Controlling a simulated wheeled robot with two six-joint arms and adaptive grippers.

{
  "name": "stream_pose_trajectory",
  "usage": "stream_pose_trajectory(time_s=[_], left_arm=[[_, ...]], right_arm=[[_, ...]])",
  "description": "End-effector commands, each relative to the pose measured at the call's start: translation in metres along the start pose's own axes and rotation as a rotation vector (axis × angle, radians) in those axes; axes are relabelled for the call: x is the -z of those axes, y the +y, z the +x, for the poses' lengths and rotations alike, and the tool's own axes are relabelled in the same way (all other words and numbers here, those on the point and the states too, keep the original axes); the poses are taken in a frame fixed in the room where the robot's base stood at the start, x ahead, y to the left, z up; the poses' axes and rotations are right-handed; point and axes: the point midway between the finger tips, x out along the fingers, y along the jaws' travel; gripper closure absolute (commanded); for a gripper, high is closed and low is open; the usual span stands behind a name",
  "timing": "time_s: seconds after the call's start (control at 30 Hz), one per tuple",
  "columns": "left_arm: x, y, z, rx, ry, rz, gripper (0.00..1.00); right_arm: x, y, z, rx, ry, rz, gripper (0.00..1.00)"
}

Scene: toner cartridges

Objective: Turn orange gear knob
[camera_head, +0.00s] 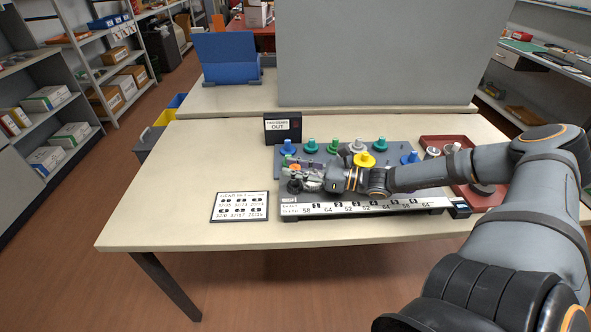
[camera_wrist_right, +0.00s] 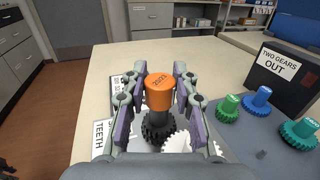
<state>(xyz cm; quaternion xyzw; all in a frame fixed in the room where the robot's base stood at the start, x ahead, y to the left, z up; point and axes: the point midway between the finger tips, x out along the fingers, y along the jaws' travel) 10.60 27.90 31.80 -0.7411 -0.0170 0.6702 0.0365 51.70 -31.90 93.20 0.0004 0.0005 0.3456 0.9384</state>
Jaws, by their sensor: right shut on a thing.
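The orange gear knob (camera_wrist_right: 159,92) stands upright in the right wrist view, with a printed number on its top. A dark toothed gear (camera_wrist_right: 158,130) sits below it on a black shaft, beside a white gear (camera_wrist_right: 178,143). My right gripper (camera_wrist_right: 160,84) is shut on the orange knob, one finger on each side. In the head view my right gripper (camera_head: 306,178) reaches in from the right to the left end of the gear fixture (camera_head: 380,205); only a little of the orange knob (camera_head: 295,167) shows there. My left gripper is not in view.
Green (camera_head: 310,145) and blue (camera_head: 289,146) knobbed gears stand behind the fixture, near a "TWO GEARS OUT" sign (camera_head: 282,125). A yellow gear (camera_head: 364,159) is close to my wrist. A red tray (camera_head: 432,140) lies right; a printed card (camera_head: 240,207) lies left. The table's left side is clear.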

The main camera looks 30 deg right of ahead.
Motion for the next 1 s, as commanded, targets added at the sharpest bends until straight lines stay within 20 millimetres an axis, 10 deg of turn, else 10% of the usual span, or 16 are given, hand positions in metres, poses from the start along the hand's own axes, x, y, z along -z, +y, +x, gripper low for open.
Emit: stream_pose_trajectory(time_s=[0.7,0.73,1.0], left_arm=[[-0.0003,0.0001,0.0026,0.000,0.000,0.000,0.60],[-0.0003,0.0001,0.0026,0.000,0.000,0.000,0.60],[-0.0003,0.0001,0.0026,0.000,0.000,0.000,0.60]], right_arm=[[-0.0002,0.0001,0.0001,-0.033,0.000,0.000,1.00],[-0.0002,0.0001,0.0001,-0.032,0.000,0.000,0.68],[-0.0004,-0.0001,0.0001,-0.032,-0.001,-0.001,0.48]])
